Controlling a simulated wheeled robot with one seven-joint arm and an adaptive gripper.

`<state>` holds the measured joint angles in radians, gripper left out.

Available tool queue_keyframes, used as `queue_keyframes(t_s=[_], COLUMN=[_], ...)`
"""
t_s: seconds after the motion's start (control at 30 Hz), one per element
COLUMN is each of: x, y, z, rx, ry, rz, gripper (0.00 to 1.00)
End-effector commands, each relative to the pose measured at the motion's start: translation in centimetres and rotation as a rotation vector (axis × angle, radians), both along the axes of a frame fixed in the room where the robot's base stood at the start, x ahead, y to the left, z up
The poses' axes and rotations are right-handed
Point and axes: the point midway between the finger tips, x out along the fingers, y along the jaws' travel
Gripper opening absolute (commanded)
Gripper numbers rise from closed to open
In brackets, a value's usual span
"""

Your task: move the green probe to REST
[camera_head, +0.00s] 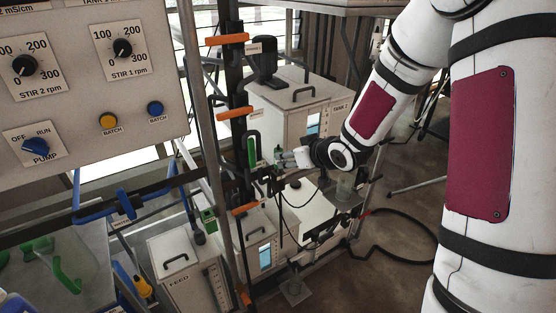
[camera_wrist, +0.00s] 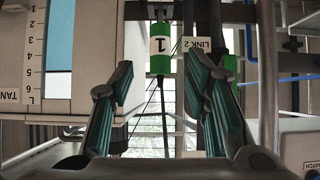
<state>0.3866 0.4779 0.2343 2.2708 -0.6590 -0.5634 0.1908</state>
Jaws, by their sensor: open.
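A green cylinder (camera_wrist: 160,48) with a white label marked 1 hangs upright in the wrist view, between and beyond my fingers. A second green piece (camera_wrist: 230,68) shows behind the right finger, beside a LINK 2 tag. In the head view, a long green handle (camera_head: 252,152) stands upright at the dark post, and a small green piece (camera_head: 277,151) shows by my fingertips. I cannot tell which of these is the task's probe. My gripper (camera_wrist: 160,95) is open, with nothing between its fingertips; it also shows small in the head view (camera_head: 284,158). No REST mark is readable.
A dark post (camera_head: 236,130) carries orange levers (camera_head: 233,113). A pale tank (camera_head: 300,103) stands behind, and a FEED tank (camera_head: 184,270) at lower left. Dark cables hang below my gripper. A control panel (camera_head: 85,75) fills the upper left. Floor at right is partly clear, with a black hose (camera_head: 405,222).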

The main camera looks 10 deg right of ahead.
Motion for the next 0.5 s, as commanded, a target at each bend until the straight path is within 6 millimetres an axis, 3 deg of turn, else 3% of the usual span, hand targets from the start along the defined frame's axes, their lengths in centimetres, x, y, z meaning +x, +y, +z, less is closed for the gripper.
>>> queue_keyframes(t_s=[0.5], x=[5.1], y=[1.7], z=[-3.9], rx=[0.0], ry=[0.001], rz=[0.0], gripper=[0.43])
